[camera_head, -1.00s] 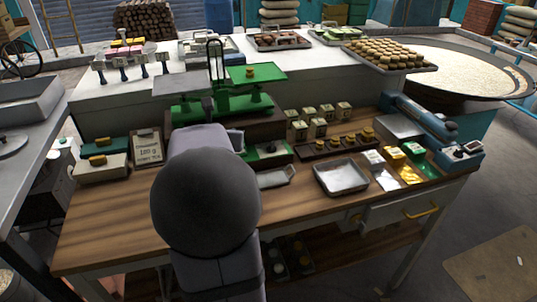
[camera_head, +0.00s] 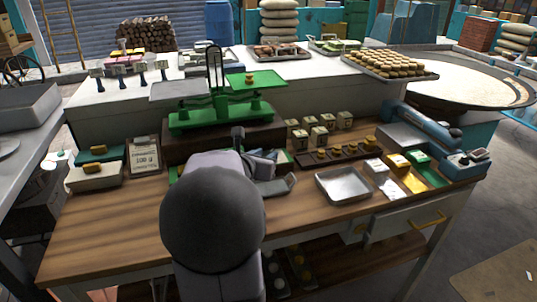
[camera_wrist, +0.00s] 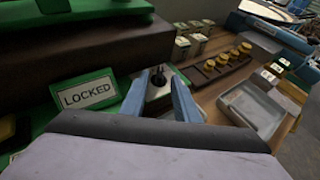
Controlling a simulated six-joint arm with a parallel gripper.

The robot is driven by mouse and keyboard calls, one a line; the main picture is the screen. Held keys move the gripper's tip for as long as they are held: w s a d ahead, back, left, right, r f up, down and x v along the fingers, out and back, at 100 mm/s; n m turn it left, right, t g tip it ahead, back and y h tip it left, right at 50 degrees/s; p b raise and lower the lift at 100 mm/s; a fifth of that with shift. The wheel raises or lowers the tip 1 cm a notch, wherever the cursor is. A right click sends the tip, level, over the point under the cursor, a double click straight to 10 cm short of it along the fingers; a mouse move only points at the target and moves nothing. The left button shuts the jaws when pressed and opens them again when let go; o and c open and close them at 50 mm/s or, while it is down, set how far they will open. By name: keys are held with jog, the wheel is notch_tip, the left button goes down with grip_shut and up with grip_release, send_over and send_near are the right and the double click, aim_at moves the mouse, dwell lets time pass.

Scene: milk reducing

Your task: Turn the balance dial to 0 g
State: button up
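The green balance (camera_head: 220,117), with a grey left pan (camera_head: 179,91) and a green right pan (camera_head: 256,81), stands on a dark wooden box. In the wrist view, a green panel holds a white plate reading LOCKED (camera_wrist: 86,95). A small black knob (camera_wrist: 158,77) on a grey mount stands right of this plate; I cannot tell whether it is the balance dial, and no gram scale is readable. My gripper (camera_wrist: 158,84) is open, its blue fingers to either side of the knob with no clear contact. In the head view my gripper (camera_head: 264,163) hides most of the panel.
A card reading 100 g (camera_head: 144,157) stands left. A metal tray (camera_head: 343,184), a dark weight rack (camera_head: 343,151) and several small boxes lie to the right. A blue device (camera_head: 425,122) is at the far right. The front wooden tabletop (camera_head: 110,225) is clear.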

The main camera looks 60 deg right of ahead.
jog(key=shift+x, duration=1.65)
grip_shut()
